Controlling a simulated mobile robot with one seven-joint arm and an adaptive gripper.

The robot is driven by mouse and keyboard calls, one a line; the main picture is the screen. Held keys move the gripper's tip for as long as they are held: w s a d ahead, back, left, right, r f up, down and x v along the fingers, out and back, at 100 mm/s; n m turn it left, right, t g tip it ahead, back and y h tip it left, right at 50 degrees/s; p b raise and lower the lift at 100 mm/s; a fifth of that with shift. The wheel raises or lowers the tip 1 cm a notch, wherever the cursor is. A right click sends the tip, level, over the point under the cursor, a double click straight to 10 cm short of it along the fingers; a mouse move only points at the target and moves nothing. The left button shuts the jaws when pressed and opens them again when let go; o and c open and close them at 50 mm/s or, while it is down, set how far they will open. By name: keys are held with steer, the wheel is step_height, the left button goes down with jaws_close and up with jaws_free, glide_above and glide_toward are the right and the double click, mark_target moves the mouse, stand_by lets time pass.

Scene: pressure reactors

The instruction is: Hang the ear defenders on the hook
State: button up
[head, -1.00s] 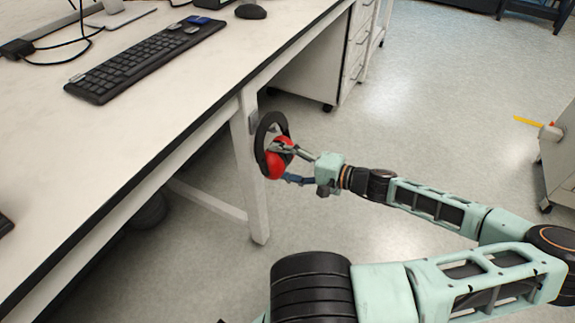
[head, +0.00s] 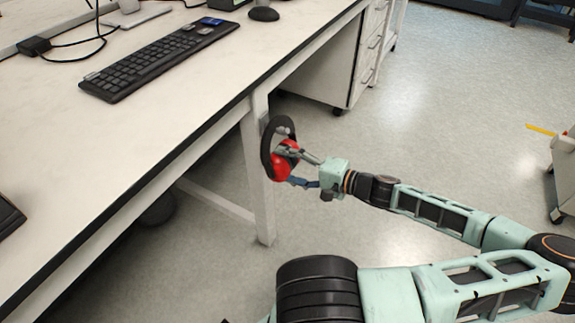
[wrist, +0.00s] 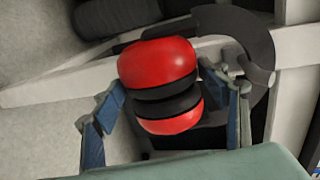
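The ear defenders have red cups (head: 283,168) and a black headband (head: 267,150). They are in front of the white table leg, below the tabletop edge. My gripper (head: 293,169) is shut on them, its fingers on either side of the cups. In the wrist view the red cups (wrist: 157,66) sit between the two blue-grey fingers, and the dark headband (wrist: 258,45) curves off to the upper right. A small grey piece on the table leg (head: 264,124) shows beside the headband; I cannot tell if it is the hook. Whether the headband touches anything is unclear.
The white table (head: 150,130) fills the left, with a keyboard (head: 160,60) and a mouse (head: 264,14) on it. A drawer unit (head: 368,50) stands beyond the leg. A pale cart (head: 565,170) is at the far right. The floor between is clear.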

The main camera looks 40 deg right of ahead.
steer(key=o, duration=0.5)
steer(key=shift+f, duration=0.1)
steer(key=shift+s, duration=0.15)
steer(key=v, duration=1.2)
